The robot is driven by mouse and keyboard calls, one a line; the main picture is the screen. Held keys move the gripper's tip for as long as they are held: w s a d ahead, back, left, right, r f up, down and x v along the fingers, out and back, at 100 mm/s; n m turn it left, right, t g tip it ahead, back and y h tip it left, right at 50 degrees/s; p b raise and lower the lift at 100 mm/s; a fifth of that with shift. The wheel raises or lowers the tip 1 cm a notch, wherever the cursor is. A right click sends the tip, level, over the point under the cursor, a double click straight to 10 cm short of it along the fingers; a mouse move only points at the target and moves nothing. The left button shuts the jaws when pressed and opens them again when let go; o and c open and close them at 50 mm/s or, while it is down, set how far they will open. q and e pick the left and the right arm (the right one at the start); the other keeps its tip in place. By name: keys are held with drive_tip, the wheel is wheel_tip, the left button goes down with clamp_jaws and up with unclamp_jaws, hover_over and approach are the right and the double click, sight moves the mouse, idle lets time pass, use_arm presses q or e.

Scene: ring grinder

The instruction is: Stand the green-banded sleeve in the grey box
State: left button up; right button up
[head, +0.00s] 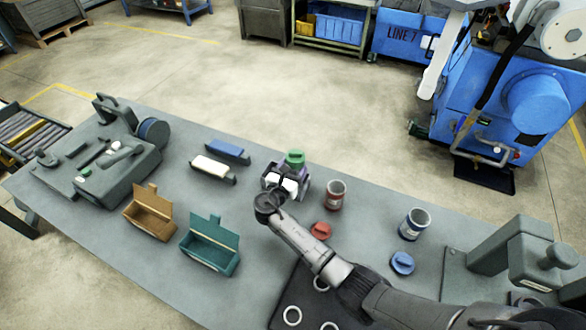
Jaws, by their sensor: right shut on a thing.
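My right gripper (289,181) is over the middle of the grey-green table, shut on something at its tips. A green round piece (295,157) shows right at the far side of the jaws. It fits the green-banded sleeve, but the gripper hides most of it, so its band and tilt cannot be told. I cannot pick out a plain grey box with certainty. An orange-brown lidded box (150,217) and a teal lidded box (209,247) stand open to the left of the gripper. My left gripper is not in view.
A red-banded cup (335,194) and red cap (321,230) are close right of the gripper. A blue-banded cup (414,224) and blue cap (402,263) are farther right. Two small holders, with a blue block (228,148) and a white block (210,166), lie left.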

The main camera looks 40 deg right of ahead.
drive_tip(key=shift+f+b, duration=1.25)
drive_tip(key=shift+f, duration=0.85)
drive_tip(key=o, duration=0.8)
drive_tip(key=shift+o, duration=0.2)
drive_tip(key=shift+f, duration=0.1)
drive_tip(key=v, duration=0.6)
drive_tip(key=shift+p, duration=0.3)
drive_tip(key=shift+s+a, duration=0.3)
drive_tip(key=shift+a, duration=0.35)
